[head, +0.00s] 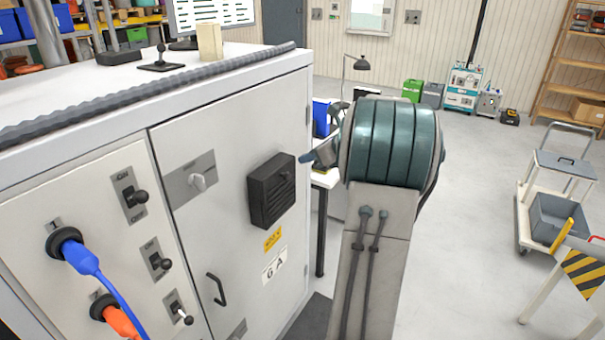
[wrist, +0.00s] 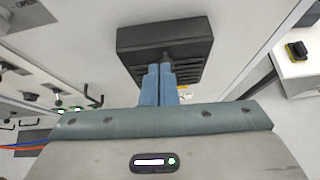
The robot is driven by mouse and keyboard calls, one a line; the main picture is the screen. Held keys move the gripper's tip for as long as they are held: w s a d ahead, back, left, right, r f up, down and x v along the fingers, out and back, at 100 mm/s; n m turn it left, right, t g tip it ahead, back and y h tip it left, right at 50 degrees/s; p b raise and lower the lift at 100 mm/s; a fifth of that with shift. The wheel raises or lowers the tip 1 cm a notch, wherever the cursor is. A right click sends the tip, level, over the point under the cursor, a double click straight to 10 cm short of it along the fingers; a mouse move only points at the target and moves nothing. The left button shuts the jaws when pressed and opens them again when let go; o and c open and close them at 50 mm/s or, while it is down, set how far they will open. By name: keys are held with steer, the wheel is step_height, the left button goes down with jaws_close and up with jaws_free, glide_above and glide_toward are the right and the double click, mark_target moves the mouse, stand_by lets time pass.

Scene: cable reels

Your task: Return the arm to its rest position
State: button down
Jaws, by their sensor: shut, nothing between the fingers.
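My gripper (head: 322,155) shows in the head view as a blue-grey tip at the left of my arm's large teal joint. It is just right of a black vented box (head: 271,190) on the grey cabinet's door. In the wrist view my gripper's two blue fingers (wrist: 159,72) are together with nothing between them. Their tips overlap the lower part of the black box (wrist: 165,48). I cannot tell whether they touch it. Most of the hand is hidden behind my arm in the head view.
The cabinet (head: 225,135) fills the left, with switches, a handle (head: 216,289) and blue and orange plugs (head: 68,245). A desk with a lamp (head: 360,62) stands behind my arm. A trolley (head: 565,165) and a striped barrier (head: 588,270) stand right. Floor between is clear.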

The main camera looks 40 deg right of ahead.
steer(key=r, duration=0.1)
steer(key=s+r, duration=0.1)
steer(key=d+r, duration=0.1)
steer(key=r, duration=0.1)
steer(key=shift+s, duration=0.15)
steer(key=s+a+f+n+g, duration=0.1)
steer(key=s+a+n+g, duration=0.25)
steer(key=a+n, duration=0.65)
steer(key=s+a+f+n+g, duration=0.15)
steer(key=s+a+n, duration=0.35)
steer(key=a, duration=0.9)
steer(key=s+a+f+n+g+h, duration=0.1)
steer(key=s+a+f+n+h, duration=0.1)
steer(key=s+n, duration=0.6)
steer(key=s+a+f+n+g+h, duration=0.1)
steer(key=s+a+f+n+h, duration=0.1)
steer(key=s+a+f+n, duration=0.2)
steer(key=shift+s+a+n, duration=1)
steer(key=shift+s+n, duration=1)
steer(key=shift+n, duration=0.5)
